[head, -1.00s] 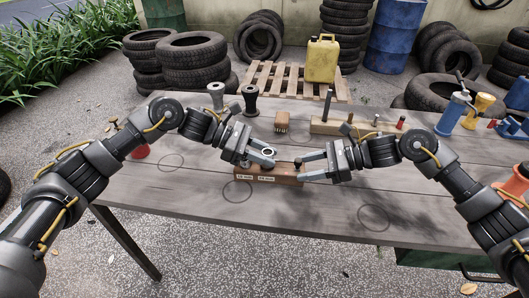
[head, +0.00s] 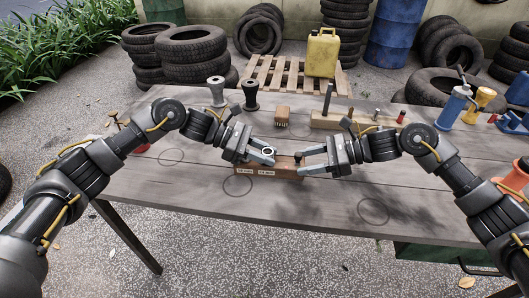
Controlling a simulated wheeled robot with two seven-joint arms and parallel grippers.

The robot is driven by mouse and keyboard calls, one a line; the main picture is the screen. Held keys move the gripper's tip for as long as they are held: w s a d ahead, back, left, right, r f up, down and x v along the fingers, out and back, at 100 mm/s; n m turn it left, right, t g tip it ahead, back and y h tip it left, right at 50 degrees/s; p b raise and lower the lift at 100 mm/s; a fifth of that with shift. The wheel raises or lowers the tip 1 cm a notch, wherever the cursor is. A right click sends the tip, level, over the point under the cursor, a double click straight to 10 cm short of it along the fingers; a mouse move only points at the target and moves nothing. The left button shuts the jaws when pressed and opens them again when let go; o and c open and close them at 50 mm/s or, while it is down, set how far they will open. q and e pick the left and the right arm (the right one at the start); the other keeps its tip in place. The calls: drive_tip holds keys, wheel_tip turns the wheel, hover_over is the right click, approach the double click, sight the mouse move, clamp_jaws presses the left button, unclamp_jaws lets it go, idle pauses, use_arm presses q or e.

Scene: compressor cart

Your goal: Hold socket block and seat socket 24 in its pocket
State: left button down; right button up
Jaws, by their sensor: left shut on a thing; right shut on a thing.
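The socket block (head: 265,172) is a low brown wooden block with white labels on its front, on the grey table. My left gripper (head: 271,157) is shut on a silver ring-shaped socket (head: 268,151) over the middle of the block. I cannot tell whether the socket is above its pocket or partly in it; the fingers hide the pocket. My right gripper (head: 302,167) is shut on the block's right end, one finger on the far side and one on the near side. A small dark round-topped part (head: 298,156) shows by its fingertips.
A blue bottle (head: 453,108) stands at the right. The front of the table is clear.

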use_arm(q)
drive_tip(key=shift+r, duration=0.9)
drive_tip(key=shift+f, duration=1)
idle(1.0)
drive_tip(key=c, duration=1)
unclamp_jaws()
drive_tip(key=shift+a, duration=0.1)
drive_tip(key=v, duration=1.2)
drive_tip(key=shift+r, duration=0.1)
